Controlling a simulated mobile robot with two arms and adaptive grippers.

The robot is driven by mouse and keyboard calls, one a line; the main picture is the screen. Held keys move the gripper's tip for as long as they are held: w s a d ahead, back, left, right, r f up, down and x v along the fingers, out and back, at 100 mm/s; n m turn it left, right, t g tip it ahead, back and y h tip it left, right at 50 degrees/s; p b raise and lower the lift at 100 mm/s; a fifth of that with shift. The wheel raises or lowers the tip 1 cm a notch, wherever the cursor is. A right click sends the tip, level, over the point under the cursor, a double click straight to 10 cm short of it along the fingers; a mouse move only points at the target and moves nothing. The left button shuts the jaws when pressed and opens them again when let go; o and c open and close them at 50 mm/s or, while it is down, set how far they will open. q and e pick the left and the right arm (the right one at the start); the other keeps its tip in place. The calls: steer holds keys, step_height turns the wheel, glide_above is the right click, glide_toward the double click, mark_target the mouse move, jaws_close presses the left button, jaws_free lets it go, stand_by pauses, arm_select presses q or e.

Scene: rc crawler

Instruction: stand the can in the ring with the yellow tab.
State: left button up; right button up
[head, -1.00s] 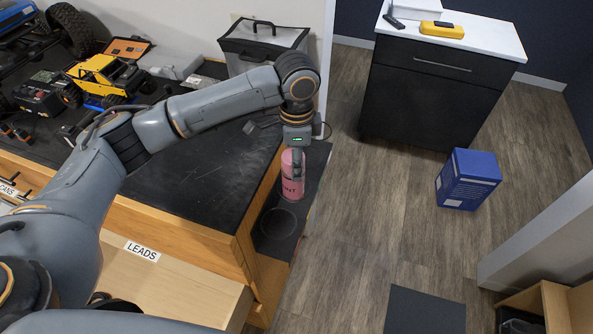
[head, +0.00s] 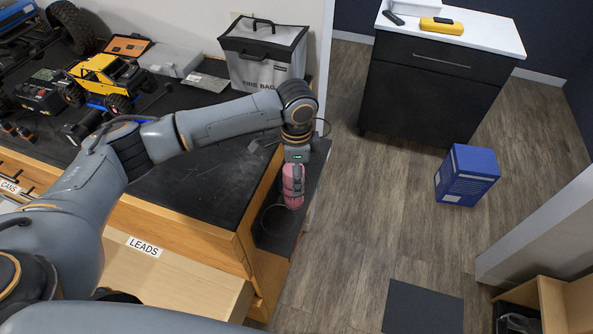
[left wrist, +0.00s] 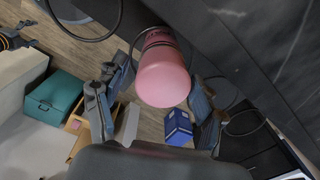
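The pink can (head: 292,190) is upright at the end of my left arm, over the narrow dark ledge beside the bench. My left gripper (head: 294,178) points down with its fingers on either side of the can. In the left wrist view, the can (left wrist: 163,78) lies between the two fingers (left wrist: 158,80). A thin dark ring (head: 263,222) shows on the ledge just in front of the can. The wrist view shows thin ring outlines left and right of the can and one curving close beside it. I cannot tell whether the can's base is inside that one. No yellow tab is discernible.
The black bench top (head: 205,190) and its wooden edge lie left of the ledge. A grey fire bag (head: 265,62) stands behind my arm. A blue box (head: 467,176) stands on the floor at right.

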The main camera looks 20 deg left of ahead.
arm_select(q)
steer(key=shift+r, duration=0.55)
step_height(320, 180, up, 11)
steer(key=b, duration=0.3)
steer(key=shift+r, duration=0.15)
steer(key=shift+d, duration=0.1)
